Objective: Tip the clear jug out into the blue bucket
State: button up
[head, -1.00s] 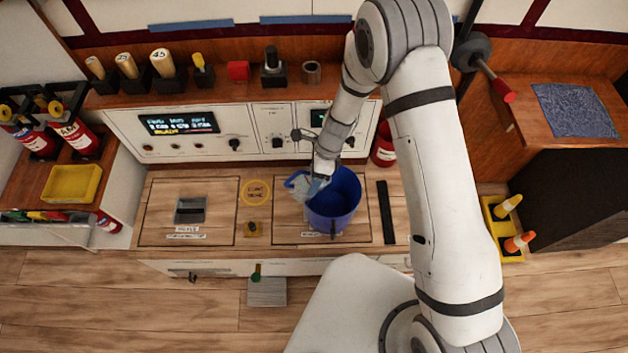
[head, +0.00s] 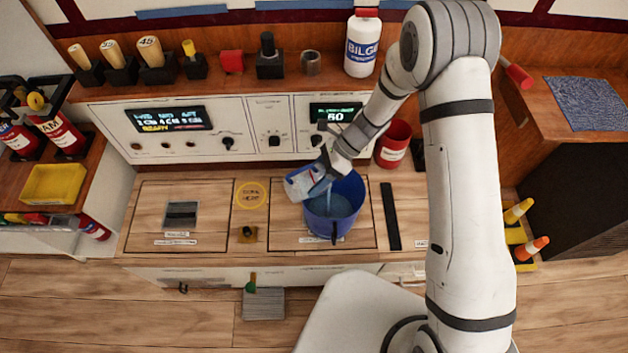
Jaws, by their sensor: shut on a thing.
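The clear jug (head: 299,183) is tilted over the left rim of the blue bucket (head: 350,222). Its mouth points down to the right, over the bucket's opening. Pale blue liquid shows in the bucket, and a light stream seems to fall into it from the jug. My gripper (head: 322,182) is shut on the jug at its right side, above the bucket. The fingertips are partly hidden by the jug and too small to see clearly. The bucket stands upright on the wooden counter, inside the right outlined area.
A red bucket (head: 393,145) stands behind and right of the blue one. A white "BILGE" bottle (head: 362,45) is on the back shelf. A black bar (head: 391,215) lies to the right. A grey block (head: 181,215) sits on the left panel. The counter between is mostly clear.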

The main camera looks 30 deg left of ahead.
jog(key=b, duration=0.1)
jog(key=f+g+y+b, duration=0.1)
jog(key=b, duration=0.1)
jog(key=f+g+y+b, duration=0.1)
jog(key=shift+w+d+f, duration=0.2)
jog(key=shift+w+d, duration=0.1)
jog(key=shift+w+d+f+g+y+b, duration=0.1)
jog(key=shift+w+g+y+b, duration=0.05)
jog(key=shift+g+y+b, duration=0.45)
dwell(1.4)
jog(key=shift+d, duration=0.1)
